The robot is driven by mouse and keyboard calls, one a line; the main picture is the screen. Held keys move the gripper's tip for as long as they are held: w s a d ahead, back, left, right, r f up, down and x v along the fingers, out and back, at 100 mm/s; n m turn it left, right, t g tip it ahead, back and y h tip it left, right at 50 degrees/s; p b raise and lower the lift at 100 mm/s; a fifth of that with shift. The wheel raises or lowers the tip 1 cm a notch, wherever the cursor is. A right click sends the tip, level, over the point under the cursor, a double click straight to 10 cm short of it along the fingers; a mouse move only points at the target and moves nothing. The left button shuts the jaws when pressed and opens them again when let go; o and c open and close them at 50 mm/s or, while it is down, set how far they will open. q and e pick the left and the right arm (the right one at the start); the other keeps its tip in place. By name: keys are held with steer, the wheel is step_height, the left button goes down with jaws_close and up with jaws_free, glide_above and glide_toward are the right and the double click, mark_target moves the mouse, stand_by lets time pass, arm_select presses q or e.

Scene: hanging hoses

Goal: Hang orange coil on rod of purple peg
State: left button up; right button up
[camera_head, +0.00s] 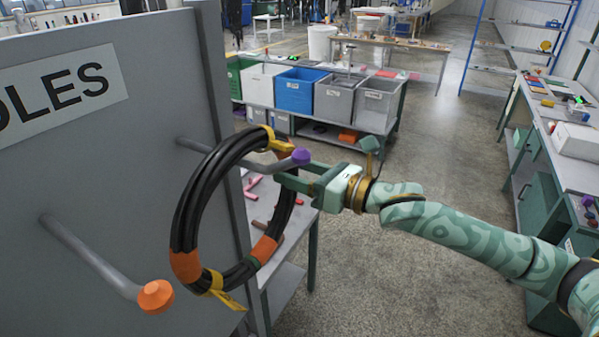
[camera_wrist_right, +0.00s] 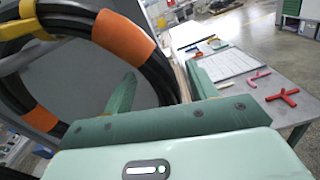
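The orange coil is a black hose ring (camera_head: 188,212) with orange bands and yellow straps; it also shows in the wrist view (camera_wrist_right: 75,20). The rod of the purple peg (camera_head: 232,163) juts from the grey panel and ends in a purple tip (camera_head: 301,157). The rod appears to pass through the ring's upper part, with the ring tilted. I cannot tell whether the coil rests on it. My right gripper (camera_head: 282,181) is at the coil's right side. Its fingers (camera_wrist_right: 165,88) stand apart, one inside and one outside the ring, with small gaps. My left gripper is out of view.
A second rod with an orange tip (camera_head: 156,297) juts from the panel (camera_head: 90,165) at lower left. A small table (camera_head: 287,287) with red tools stands behind the coil. Bins line a bench (camera_head: 395,125) at the back. The floor right of the coil is clear.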

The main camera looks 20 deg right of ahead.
steer(key=shift+f, duration=0.15)
steer(key=shift+s+d, duration=0.2)
steer(key=b+v, duration=0.1)
steer(key=v, duration=1.5)
steer(key=shift+a, duration=0.1)
